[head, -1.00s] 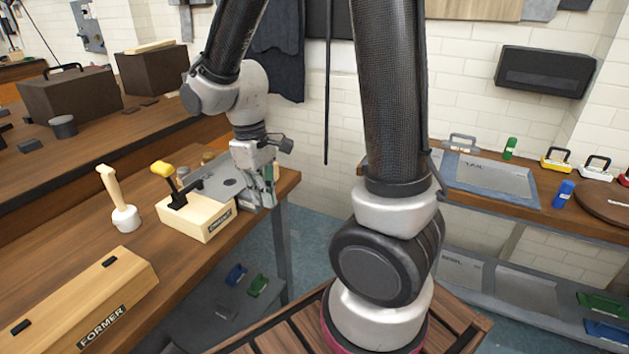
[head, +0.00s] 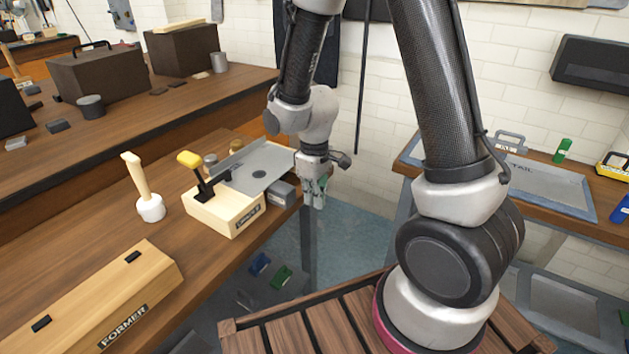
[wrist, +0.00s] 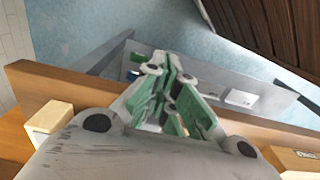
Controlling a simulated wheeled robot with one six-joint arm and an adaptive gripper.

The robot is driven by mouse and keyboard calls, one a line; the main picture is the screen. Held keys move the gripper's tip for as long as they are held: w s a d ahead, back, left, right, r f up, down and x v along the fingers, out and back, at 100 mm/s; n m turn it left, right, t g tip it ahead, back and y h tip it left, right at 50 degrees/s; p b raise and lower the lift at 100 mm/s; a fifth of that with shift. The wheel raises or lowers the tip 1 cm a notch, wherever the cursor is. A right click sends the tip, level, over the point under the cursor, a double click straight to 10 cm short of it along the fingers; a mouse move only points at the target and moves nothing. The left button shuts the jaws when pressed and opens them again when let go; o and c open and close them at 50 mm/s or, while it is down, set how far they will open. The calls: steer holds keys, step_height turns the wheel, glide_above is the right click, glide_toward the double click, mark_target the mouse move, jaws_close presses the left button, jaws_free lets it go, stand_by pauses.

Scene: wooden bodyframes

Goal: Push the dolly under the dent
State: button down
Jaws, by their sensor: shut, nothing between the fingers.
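A grey sheet-metal panel (head: 255,183) lies over a cream clamp block (head: 222,212) with a yellow-handled lever. A dark round mark (head: 259,174), which looks like the dent, is on the panel's upper face. A grey block (head: 281,194), which looks like the dolly, sits at the panel's right edge, partly under it, with its outer end showing. My gripper (head: 317,195) points down just right of the block, beside the bench edge. It is shut and empty. A touch between gripper and block cannot be told. In the wrist view its green fingers (wrist: 170,95) are near the bench edge; I cannot make out the block.
Small cylinders (head: 210,161) stand behind the panel. A lower shelf holds blue and green items. A second bench (head: 585,229) is at right; open floor lies between.

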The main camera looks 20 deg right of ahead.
mark_target(290, 189)
steer(key=shift+w+a+f, duration=0.45)
steer(key=shift+w+a, duration=0.15)
steer(key=shift+w, duration=0.25)
steer(key=shift+w+a+f, duration=0.45)
steer(key=shift+w+a, duration=0.15)
steer(key=shift+w, duration=0.2)
steer(key=w+a, duration=0.2)
steer(key=w, duration=0.1)
steer(key=shift+a, duration=0.1)
steer(key=shift+s, duration=0.1)
